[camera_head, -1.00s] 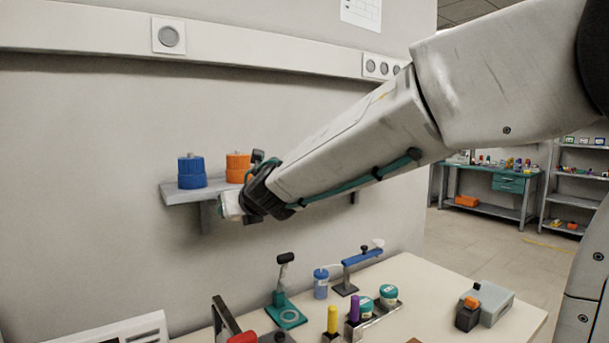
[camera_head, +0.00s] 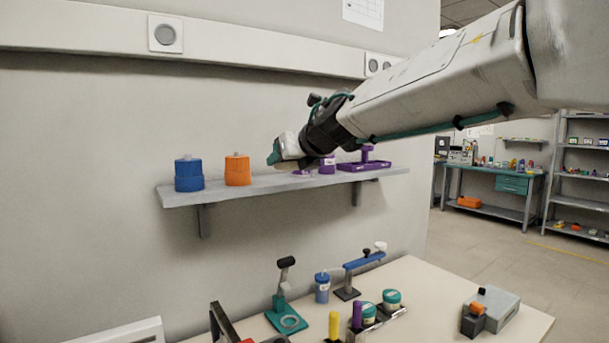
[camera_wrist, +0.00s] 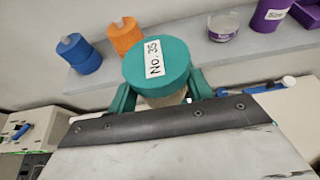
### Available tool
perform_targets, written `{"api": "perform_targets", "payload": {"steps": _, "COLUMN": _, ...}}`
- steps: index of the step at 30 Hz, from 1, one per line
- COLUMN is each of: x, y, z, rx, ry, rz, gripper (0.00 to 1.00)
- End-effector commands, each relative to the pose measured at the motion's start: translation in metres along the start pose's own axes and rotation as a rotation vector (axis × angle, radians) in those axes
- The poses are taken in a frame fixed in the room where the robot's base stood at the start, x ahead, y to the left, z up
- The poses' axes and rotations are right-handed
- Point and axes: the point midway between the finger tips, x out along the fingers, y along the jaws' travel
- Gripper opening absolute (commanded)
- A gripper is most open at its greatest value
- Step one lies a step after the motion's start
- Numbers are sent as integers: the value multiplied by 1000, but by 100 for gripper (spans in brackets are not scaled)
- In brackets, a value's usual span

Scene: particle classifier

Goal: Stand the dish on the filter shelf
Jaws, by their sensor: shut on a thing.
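The dish (camera_wrist: 160,62) is a round container with a teal lid and a white label reading "No. 35". My gripper (camera_wrist: 162,93) is shut on it, with one teal finger on each side of its paler body. In the head view my gripper (camera_head: 277,156) is at the front of the grey wall shelf (camera_head: 260,187), right of the orange container. The dish can hardly be told from the teal fingers there. In the wrist view the shelf (camera_wrist: 175,68) lies behind the dish, which appears apart from it.
On the shelf stand a blue container (camera_head: 189,176), an orange container (camera_head: 238,171), a clear low dish with a purple label (camera_wrist: 223,27) and a purple tray (camera_head: 365,166). The table (camera_head: 420,310) below holds a teal stand (camera_head: 287,315), a blue-armed stand (camera_head: 362,262) and teal-lidded jars (camera_head: 391,297).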

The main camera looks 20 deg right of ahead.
Motion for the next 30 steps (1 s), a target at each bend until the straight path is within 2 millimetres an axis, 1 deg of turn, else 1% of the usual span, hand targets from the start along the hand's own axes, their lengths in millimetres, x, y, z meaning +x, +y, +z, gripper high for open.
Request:
{"api": "perform_targets", "payload": {"steps": 2, "x": 10, "y": -3, "z": 4, "rx": 1, "ry": 1, "rz": 0, "gripper": 13}}
{"api": "perform_targets", "payload": {"steps": 4, "x": 24, "y": -6, "z": 7, "rx": 1, "ry": 2, "rz": 1, "gripper": 13}}
{"api": "perform_targets", "payload": {"steps": 15, "x": 111, "y": -27, "z": 34, "rx": 0, "ry": 1, "rz": 0, "gripper": 13}}
{"api": "perform_targets", "payload": {"steps": 18, "x": 129, "y": -32, "z": 39, "rx": 0, "ry": 1, "rz": 0, "gripper": 13}}
{"api": "perform_targets", "payload": {"steps": 21, "x": 141, "y": -34, "z": 43, "rx": 0, "ry": 0, "rz": 1, "gripper": 13}}
{"api": "perform_targets", "payload": {"steps": 25, "x": 146, "y": -36, "z": 45, "rx": 0, "ry": -1, "rz": 1, "gripper": 13}}
{"api": "perform_targets", "payload": {"steps": 30, "x": 154, "y": -36, "z": 26, "rx": 3, "ry": 2, "rz": 1, "gripper": 13}}
